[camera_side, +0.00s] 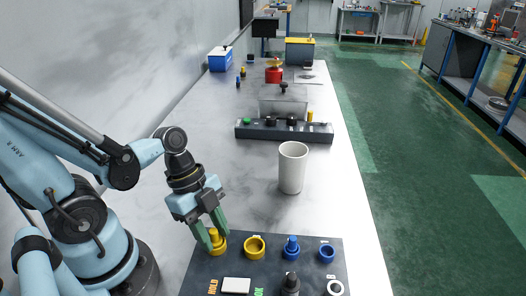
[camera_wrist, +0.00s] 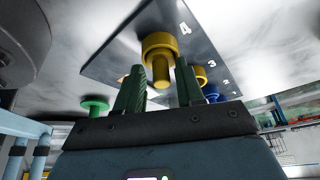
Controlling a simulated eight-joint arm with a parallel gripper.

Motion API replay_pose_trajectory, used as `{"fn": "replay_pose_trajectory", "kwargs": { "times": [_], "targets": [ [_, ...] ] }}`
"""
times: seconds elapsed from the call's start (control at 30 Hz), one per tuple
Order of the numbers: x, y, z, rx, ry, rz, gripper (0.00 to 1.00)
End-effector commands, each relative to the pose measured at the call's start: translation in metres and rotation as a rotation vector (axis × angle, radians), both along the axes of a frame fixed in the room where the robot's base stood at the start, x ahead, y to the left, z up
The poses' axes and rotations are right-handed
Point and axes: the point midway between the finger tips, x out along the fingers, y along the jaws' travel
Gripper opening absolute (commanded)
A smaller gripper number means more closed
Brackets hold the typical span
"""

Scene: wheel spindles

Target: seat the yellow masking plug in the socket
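The dark panel (camera_side: 204,262) also holds a blue plug (camera_side: 292,246), a blue ring socket (camera_side: 326,253), a black knob (camera_side: 290,284) and a white ring (camera_side: 335,287). A white cup (camera_side: 292,168) stands behind the panel. A dark control bar (camera_side: 283,132) lies farther back.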

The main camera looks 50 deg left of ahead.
Motion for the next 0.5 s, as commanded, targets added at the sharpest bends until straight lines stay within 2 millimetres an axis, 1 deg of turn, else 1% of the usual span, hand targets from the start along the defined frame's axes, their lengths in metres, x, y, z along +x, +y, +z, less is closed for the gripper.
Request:
{"fn": "replay_pose_trajectory", "kwargs": {
  "times": [0.03,0.17,0.5],
  "targets": [
    [0.003,0.001,0.001,0.005,-0.015,0.001,0.57],
    [0.003,0.001,0.005,0.005,-0.014,0.003,0.57],
    [0.0,0.01,0.026,0.003,-0.01,0.004,0.57]
  ]
}}
